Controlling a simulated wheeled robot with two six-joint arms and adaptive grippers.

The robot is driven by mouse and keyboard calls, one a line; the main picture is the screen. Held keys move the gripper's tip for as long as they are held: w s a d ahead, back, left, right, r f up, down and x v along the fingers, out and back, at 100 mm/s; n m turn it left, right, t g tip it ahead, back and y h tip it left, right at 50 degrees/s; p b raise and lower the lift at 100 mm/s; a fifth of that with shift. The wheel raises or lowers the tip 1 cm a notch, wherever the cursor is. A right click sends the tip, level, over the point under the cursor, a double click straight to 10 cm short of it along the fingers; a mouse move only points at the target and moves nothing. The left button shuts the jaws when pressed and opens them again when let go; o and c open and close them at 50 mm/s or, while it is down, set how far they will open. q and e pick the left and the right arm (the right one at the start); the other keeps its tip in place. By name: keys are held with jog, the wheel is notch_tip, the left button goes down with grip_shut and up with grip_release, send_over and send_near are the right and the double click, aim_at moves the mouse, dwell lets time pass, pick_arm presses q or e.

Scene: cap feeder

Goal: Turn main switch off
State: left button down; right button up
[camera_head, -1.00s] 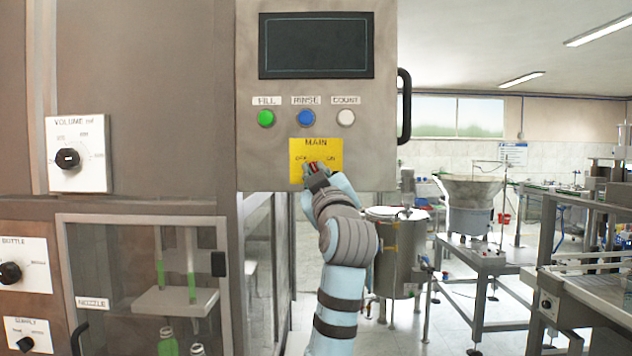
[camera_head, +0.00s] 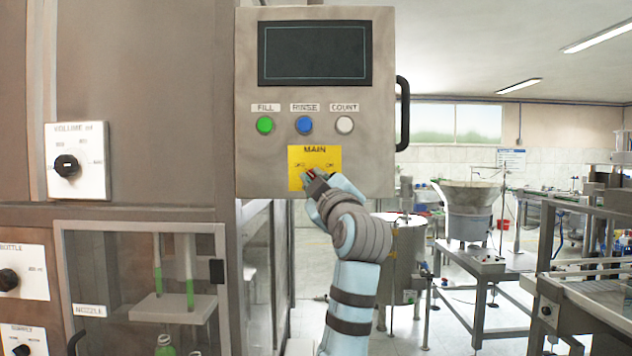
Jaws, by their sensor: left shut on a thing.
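The main switch (camera_head: 311,173) is a small red knob on a yellow plate (camera_head: 328,157) marked MAIN, low on the grey control panel. Small markings sit to its left and right; they are too blurred to read surely. My left gripper (camera_head: 312,178) reaches up from below and is shut on the main switch. Its fingers hide most of the knob, so I cannot tell the knob's exact angle. My right gripper is not in view.
Above the plate are a green button (camera_head: 265,125), a blue button (camera_head: 304,125), a white button (camera_head: 344,125) and a dark screen (camera_head: 314,53). A black handle (camera_head: 403,113) sticks out at the panel's right edge. A volume dial (camera_head: 67,166) is at left.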

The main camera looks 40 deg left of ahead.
pick_arm(q)
jog(key=c, duration=1.7)
grip_release()
jog(key=shift+o, duration=0.2)
jog(key=v, duration=1.2)
jog(key=shift+a+f, duration=0.1)
jog(key=shift+a, duration=0.05)
